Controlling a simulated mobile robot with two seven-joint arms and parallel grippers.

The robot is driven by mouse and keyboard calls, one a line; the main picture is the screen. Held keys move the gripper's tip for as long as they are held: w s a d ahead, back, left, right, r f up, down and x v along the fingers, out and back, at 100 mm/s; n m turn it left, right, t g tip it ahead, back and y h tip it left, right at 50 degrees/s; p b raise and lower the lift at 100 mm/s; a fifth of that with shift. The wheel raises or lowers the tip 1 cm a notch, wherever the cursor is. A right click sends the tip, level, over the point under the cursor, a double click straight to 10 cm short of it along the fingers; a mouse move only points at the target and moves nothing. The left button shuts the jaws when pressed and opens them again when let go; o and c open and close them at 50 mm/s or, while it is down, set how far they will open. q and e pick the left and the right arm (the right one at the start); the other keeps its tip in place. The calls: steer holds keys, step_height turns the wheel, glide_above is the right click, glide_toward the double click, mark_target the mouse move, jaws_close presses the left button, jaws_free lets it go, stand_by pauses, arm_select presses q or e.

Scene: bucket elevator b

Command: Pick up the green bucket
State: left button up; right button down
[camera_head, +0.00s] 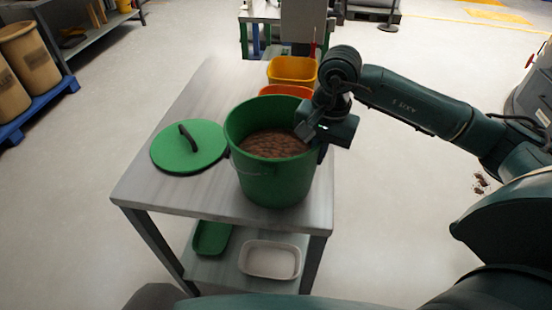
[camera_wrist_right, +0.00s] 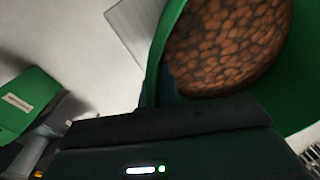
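The green bucket (camera_head: 272,182) stands upright on a grey metal table (camera_head: 150,192), filled with brown, lumpy contents. My right gripper (camera_head: 311,130) is at the bucket's right rim, with its dark fingers against or over that rim. In the right wrist view, the bucket's green wall (camera_wrist_right: 166,45) and the brown contents fill the upper right, close beyond the gripper body. A dark finger part shows by the rim there. The fingertips are mostly hidden, so I cannot tell whether they close on the rim. My left gripper is not in view.
A green lid (camera_head: 172,158) with a dark handle lies left of the bucket. A yellow bucket (camera_head: 292,70) and an orange one (camera_head: 286,90) stand behind it. A green tray (camera_head: 212,238) and a white tray (camera_head: 269,261) are on the lower shelf. Tan barrels (camera_head: 28,58) stand far left.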

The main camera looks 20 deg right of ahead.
stand_by(0.4)
steer(key=shift+w+r, duration=0.15)
steer(key=shift+r, duration=0.2)
step_height(320, 180, up, 10)
steer(key=shift+f+b, duration=0.2)
steer(key=shift+b, duration=0.35)
stand_by(0.3)
